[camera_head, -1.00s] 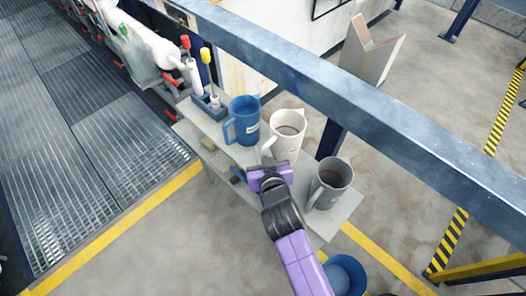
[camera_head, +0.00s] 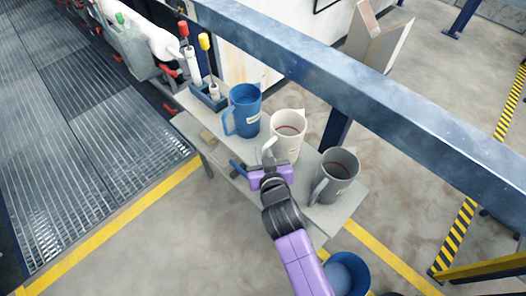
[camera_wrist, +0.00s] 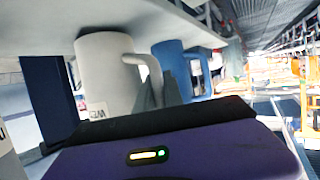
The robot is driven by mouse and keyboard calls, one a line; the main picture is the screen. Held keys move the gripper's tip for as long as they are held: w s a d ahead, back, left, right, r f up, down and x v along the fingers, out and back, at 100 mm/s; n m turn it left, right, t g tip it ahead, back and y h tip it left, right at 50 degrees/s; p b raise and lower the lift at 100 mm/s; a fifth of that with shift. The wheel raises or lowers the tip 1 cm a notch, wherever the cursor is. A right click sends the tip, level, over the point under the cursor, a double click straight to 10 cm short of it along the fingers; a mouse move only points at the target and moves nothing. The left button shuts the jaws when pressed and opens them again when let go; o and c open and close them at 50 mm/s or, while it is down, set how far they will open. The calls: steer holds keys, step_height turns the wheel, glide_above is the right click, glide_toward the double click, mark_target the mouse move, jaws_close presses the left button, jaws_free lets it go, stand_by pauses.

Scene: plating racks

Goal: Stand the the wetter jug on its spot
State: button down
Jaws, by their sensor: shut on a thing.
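The white jug (camera_head: 286,138) stands upright at the shelf in the head view, between the blue jug and the grey jug. A dark red line shows inside it. My gripper (camera_head: 268,164) is shut on its handle, on the near side. The wrist view shows the white jug (camera_wrist: 105,75) close up, with a dark finger (camera_wrist: 150,97) at its handle. Its label is too partial to read surely. I cannot tell whether its base touches the shelf.
The blue jug (camera_head: 244,112) stands to the left and the grey jug (camera_head: 335,178) to the right on the grey shelf (camera_head: 345,205). A blue holder (camera_head: 209,97) with red- and yellow-topped tools is farther left. A blue beam (camera_head: 330,82) runs behind; a blue bucket (camera_head: 346,272) stands below.

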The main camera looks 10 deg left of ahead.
steer(key=shift+f+b, duration=0.45)
steer(key=shift+f, duration=0.05)
steer(key=c, duration=1.4)
jaws_free()
steer(key=shift+o, duration=0.2)
